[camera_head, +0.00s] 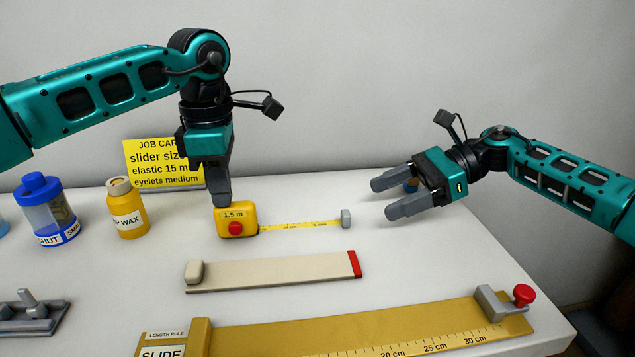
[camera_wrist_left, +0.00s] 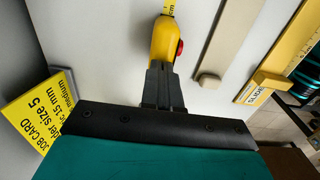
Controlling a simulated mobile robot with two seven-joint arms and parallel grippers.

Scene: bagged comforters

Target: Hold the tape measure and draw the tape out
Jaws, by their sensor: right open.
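The yellow tape measure (camera_head: 247,214), marked 1.5 m with a red button, lies on the white table. Its yellow tape (camera_head: 295,224) reaches right along the table to a grey end hook (camera_head: 346,218). My left gripper (camera_head: 219,200) points down and is shut on the tape measure at its top left; the case (camera_wrist_left: 165,42) also shows at the fingertips in the left wrist view. My right gripper (camera_head: 385,198) is open and empty, to the right of the hook and apart from it, fingers pointing left.
A beige strip (camera_head: 275,273) with a red end lies in front of the tape. A wooden length rule (camera_head: 360,324) lies nearer. A blue-lidded jar (camera_head: 50,212), a wax bottle (camera_head: 127,210) and a job card (camera_head: 155,165) stand left.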

